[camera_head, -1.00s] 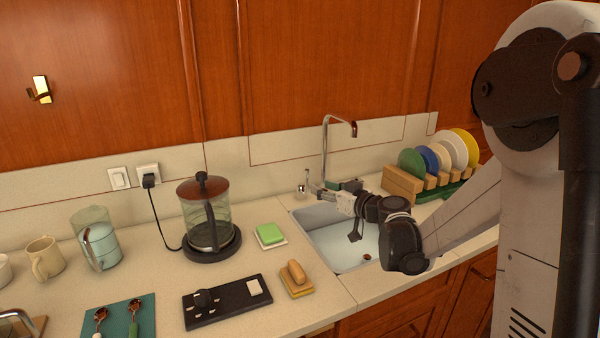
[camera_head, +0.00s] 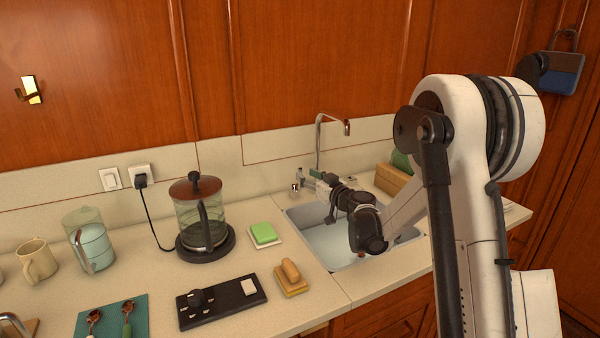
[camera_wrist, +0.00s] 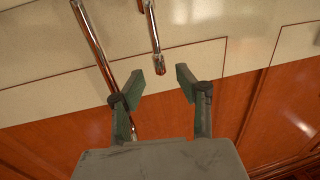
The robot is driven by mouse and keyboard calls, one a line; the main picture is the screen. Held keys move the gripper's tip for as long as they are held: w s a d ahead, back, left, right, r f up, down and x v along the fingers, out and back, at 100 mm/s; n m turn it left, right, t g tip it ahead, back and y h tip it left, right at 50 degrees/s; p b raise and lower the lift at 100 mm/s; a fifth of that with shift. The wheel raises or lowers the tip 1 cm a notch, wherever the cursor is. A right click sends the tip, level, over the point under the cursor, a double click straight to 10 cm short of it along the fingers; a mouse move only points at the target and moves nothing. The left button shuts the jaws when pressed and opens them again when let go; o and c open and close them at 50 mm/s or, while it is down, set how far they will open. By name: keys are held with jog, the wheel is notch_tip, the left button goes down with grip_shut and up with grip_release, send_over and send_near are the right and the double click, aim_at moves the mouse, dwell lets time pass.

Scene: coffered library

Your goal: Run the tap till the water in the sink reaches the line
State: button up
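The chrome tap (camera_head: 318,146) rises behind the sink, its spout arching right. A small chrome fitting (camera_head: 295,189) stands left of its base; I cannot tell whether it is the handle. The sink (camera_head: 296,222) has a pale basin; my arm covers part of it. I cannot make out the water level or a line. My gripper (camera_head: 314,177) is at the back of the sink by the tap's base. In the wrist view my gripper (camera_wrist: 168,84) is open with nothing between its fingers. The tap's pipe (camera_wrist: 95,45) runs behind one finger; contact cannot be told.
Left of the sink are a green sponge (camera_head: 263,233), a brush on a yellow sponge (camera_head: 291,280), a black control panel (camera_head: 222,301) and a glass coffee press (camera_head: 189,218).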

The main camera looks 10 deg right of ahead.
aim_at(300, 171)
jog(key=shift+x, duration=2.3)
grip_shut()
